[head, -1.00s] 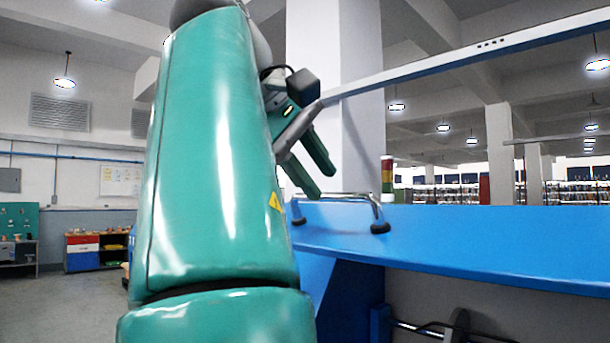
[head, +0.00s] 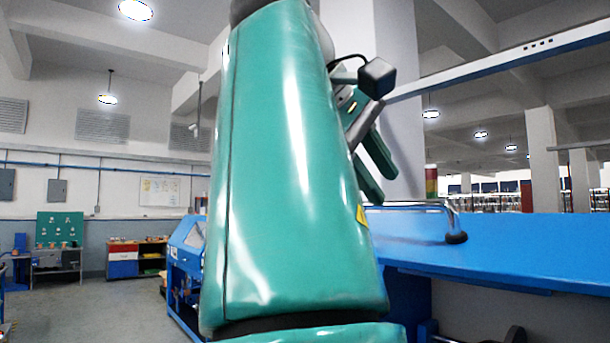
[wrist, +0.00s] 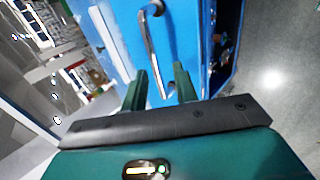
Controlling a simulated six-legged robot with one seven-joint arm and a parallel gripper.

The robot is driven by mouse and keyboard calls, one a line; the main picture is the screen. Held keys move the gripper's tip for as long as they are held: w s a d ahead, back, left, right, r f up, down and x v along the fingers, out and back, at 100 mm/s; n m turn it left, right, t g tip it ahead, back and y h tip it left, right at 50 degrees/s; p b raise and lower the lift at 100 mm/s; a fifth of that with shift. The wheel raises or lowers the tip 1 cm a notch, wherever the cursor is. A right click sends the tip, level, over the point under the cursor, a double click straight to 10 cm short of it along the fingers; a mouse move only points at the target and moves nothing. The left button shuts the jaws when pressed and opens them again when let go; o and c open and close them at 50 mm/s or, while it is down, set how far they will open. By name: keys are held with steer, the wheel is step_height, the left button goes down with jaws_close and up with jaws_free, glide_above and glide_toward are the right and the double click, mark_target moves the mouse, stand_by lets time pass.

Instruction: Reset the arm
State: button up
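My gripper (head: 380,182) is in the head view, right of my large green arm link, which hides part of the scene. Its two green fingers are apart with nothing held between them. They point down and to the right, near a metal handle bar (head: 456,222) on the blue machine surface (head: 530,250). In the wrist view my gripper (wrist: 160,82) shows its fingers apart. The metal handle (wrist: 148,45) runs along the blue panel beyond them, its lower end lining up with the gap. I cannot tell the exact distance.
A red-yellow-green signal light (head: 431,181) stands behind the handle. A blue machine (head: 187,250) is left of my arm. A red and blue cabinet (head: 123,260) and a green pegboard (head: 59,229) stand at the far left. The grey floor at left is open.

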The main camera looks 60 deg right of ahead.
steer(key=w+f+n+t, duration=0.45)
steer(key=w+f, duration=0.65)
steer(key=w, duration=0.4)
steer(key=w+a+f+n+t+y, duration=0.1)
steer(key=w+a+f+t, duration=0.1)
steer(key=w+a+f, duration=0.3)
steer(key=w+a+f+t+y, duration=0.1)
steer(key=w+f+t, duration=0.15)
steer(key=f, duration=0.35)
steer(key=a+f+y, duration=0.3)
steer(key=a+f, duration=0.8)
steer(key=f, duration=0.3)
steer(key=a+f+y, duration=0.3)
steer(key=a+f, duration=0.8)
steer(key=f, duration=0.4)
steer(key=shift+w+f+t, duration=0.3)
steer(key=shift+w+t, duration=0.1)
steer(key=shift+w, duration=0.05)
